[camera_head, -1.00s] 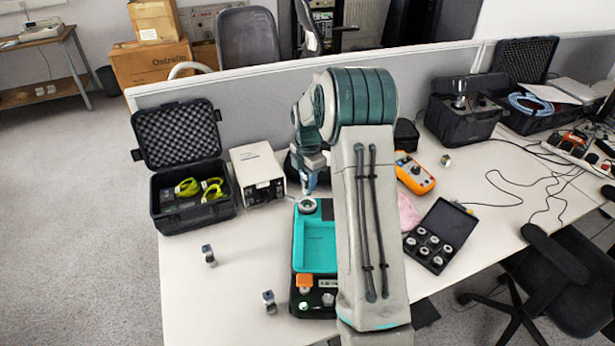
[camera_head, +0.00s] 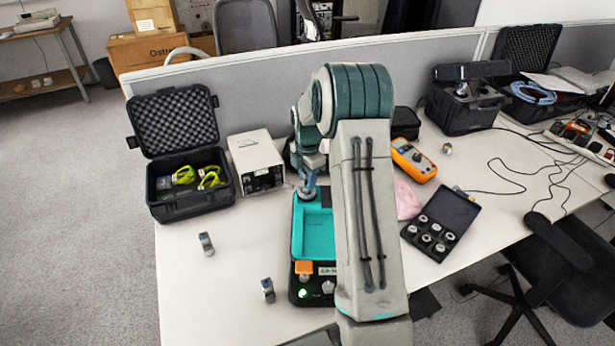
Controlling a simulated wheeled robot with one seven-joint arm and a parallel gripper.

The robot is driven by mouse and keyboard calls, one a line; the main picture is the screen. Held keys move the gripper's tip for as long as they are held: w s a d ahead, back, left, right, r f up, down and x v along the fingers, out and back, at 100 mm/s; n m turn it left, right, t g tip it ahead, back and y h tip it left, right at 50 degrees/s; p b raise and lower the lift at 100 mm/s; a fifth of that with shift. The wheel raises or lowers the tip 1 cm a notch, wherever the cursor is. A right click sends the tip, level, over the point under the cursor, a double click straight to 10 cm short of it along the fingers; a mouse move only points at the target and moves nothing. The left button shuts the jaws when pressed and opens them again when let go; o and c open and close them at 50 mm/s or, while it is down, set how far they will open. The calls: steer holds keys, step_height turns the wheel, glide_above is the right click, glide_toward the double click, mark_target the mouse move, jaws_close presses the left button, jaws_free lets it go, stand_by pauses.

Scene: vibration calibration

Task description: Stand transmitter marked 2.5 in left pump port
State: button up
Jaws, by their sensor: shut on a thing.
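My gripper (camera_head: 307,181) is at the far end of the black and teal unit (camera_head: 314,238). It is shut on a small grey metallic thing (camera_head: 307,193), mostly hidden by the fingers; its marking cannot be read. I cannot tell whether this thing touches the unit's round far fitting. Two small grey and dark transmitter-like pieces stand on the table left of the unit, one farther back (camera_head: 206,244) and one nearer (camera_head: 267,290). Their markings are too small to read. I cannot make out which fitting is the left pump port. My arm hides the unit's right side.
An open black case (camera_head: 190,200) with yellow-green items and a beige instrument box (camera_head: 257,165) stand at the back left. An orange multimeter (camera_head: 413,160) and a black box of round fittings (camera_head: 441,226) lie on the right. The table's front left is clear.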

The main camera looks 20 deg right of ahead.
steer(key=shift+f, duration=0.2)
stand_by(0.4)
steer(key=o, duration=1.2)
steer(key=shift+c, duration=0.2)
steer(key=shift+r, duration=0.1)
